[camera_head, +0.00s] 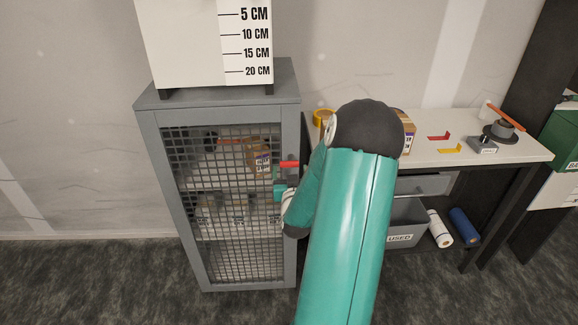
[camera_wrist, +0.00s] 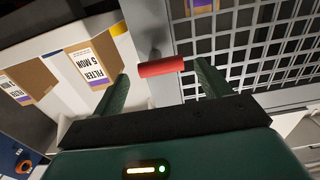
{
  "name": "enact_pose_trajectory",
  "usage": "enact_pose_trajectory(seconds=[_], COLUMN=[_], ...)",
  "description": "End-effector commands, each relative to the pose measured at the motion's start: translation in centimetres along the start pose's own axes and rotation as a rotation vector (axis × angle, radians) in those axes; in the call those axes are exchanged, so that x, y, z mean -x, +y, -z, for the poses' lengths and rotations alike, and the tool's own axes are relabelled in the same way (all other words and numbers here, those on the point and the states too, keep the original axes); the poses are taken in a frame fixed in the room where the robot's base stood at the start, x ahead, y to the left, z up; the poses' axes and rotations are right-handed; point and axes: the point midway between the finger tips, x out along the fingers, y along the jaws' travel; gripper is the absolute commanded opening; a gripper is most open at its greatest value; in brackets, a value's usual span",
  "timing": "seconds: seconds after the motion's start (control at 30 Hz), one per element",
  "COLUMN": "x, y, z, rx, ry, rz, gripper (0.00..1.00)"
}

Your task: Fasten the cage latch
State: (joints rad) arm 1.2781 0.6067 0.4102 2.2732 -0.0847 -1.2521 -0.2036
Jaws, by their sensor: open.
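The grey cage (camera_head: 290,240) stands left of the bench, and its mesh door (camera_head: 230,262) looks closed in its frame. The red latch handle (camera_head: 289,164) lies roughly level at the door's right edge. In the wrist view the red handle (camera_wrist: 161,67) appears as a short cylinder near the mesh. My gripper (camera_wrist: 161,76) is open, with one green finger on each side of the handle. I cannot tell whether either finger touches it. In the head view my arm hides most of the gripper; the latch's catch is not clear.
A white box with a centimetre scale (camera_head: 245,45) stands on the cage. The white bench (camera_head: 470,157) to the right holds cartons, red and yellow pieces and a dark round fixture (camera_head: 503,130). A grey USED bin (camera_head: 405,222) sits below. Open floor lies in front.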

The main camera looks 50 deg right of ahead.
Motion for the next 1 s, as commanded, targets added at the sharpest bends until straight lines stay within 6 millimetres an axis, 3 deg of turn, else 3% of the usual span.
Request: enact_pose_trajectory(seconds=[0.23,0.57,0.8,1.0], x=[-3.3,-3.9,-3.8,-3.8], y=[-0.1,-0.2,-0.2,-0.2], z=[0.0,0.0,0.0,0.0], rx=[-0.001,0.0,0.0,-0.005], ry=[0.0,-0.001,-0.001,-0.001], rz=[0.001,0.002,0.002,0.002], gripper=[0.76,0.76,0.33,0.32])
